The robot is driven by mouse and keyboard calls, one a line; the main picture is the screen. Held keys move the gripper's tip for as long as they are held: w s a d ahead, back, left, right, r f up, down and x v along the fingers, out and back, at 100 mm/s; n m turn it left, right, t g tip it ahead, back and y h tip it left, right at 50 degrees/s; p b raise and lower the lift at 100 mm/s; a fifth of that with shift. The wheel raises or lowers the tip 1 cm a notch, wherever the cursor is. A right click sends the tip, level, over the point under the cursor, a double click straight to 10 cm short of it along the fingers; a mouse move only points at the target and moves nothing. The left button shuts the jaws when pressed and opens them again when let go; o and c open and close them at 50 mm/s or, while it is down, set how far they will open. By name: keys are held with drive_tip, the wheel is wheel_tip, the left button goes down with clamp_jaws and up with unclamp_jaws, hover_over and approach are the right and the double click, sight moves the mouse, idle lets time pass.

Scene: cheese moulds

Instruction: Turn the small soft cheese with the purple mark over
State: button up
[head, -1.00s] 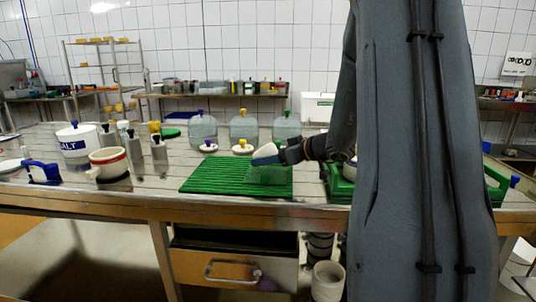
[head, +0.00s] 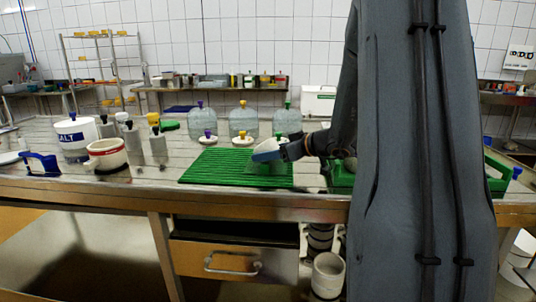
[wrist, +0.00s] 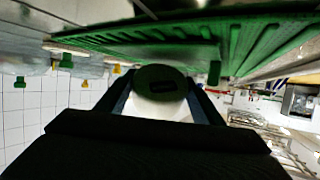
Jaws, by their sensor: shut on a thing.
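My gripper (head: 268,153) is shut on a small white cheese (head: 266,145) and holds it over the ribbed green mat (head: 205,172). In the wrist view the cheese (wrist: 165,108) sits between the two fingers, white on its side, with a dark greenish round face carrying a small dark mark; I cannot tell the mark's colour. The wrist picture is upside down, with the green mat (wrist: 150,38) along its top. A pale translucent square (head: 266,169) shows on the mat under the gripper; I cannot tell what it is.
Clear domes with purple (head: 201,118), yellow (head: 243,120) and green (head: 287,120) knobs stand behind the mat. The salt tub (head: 76,138), red-rimmed pot (head: 107,154) and bottles stand left. A green crate (head: 340,181) is right.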

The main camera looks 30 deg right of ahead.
sight(287, 171)
drive_tip(key=o, duration=0.9)
drive_tip(key=shift+s, duration=0.15)
drive_tip(key=shift+s+d+f+b, duration=0.1)
drive_tip(key=shift+s+d+b, duration=0.4)
drive_tip(key=shift+s, duration=0.55)
drive_tip(key=shift+s+d+r+b, duration=0.1)
drive_tip(key=shift+s+d+b, duration=0.45)
drive_tip(key=shift+s, duration=0.55)
drive_tip(key=shift+s+d+f+b, duration=0.1)
drive_tip(key=shift+s+d+b, duration=0.25)
drive_tip(key=shift+s+b, duration=0.5)
drive_tip(key=shift+s, duration=0.2)
drive_tip(key=shift+r, duration=3.15)
drive_tip(key=shift+a, duration=0.1)
